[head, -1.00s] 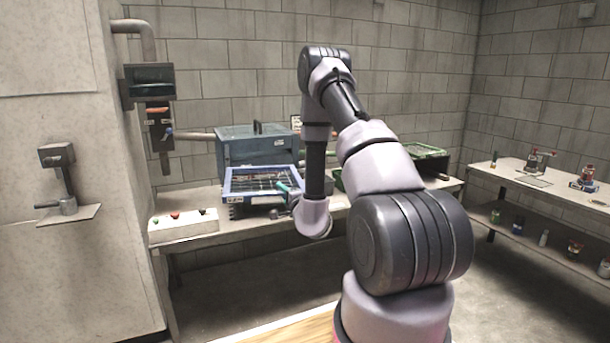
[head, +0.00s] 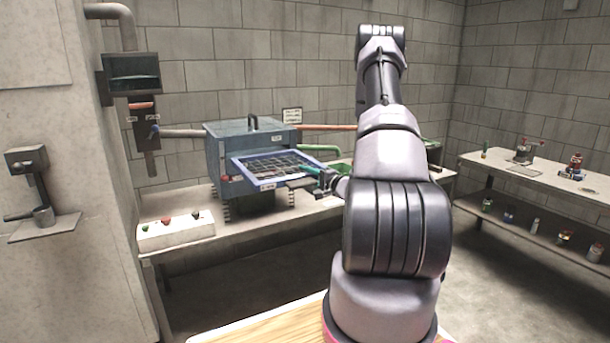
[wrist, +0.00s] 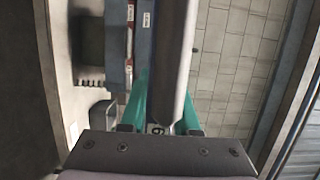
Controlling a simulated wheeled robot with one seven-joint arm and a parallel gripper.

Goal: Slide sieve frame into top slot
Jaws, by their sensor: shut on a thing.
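The sieve frame (head: 264,184) is a flat blue rectangle with a dark mesh. In the head view it lies roughly level, slightly turned, at the front of the blue-grey box machine (head: 222,158). Its back edge meets or overlaps the machine's front; whether any of it is inside a slot I cannot tell. My gripper (head: 322,174) has teal fingers and is shut on the frame's right side. In the wrist view, my gripper (wrist: 162,112) holds the frame's bar (wrist: 176,55) between its teal fingers. The slots are not clearly visible.
A control box (head: 176,232) with coloured buttons stands on the bench left of the machine. Pipes run to both sides of the machine. A side table (head: 560,180) with small items stands at right.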

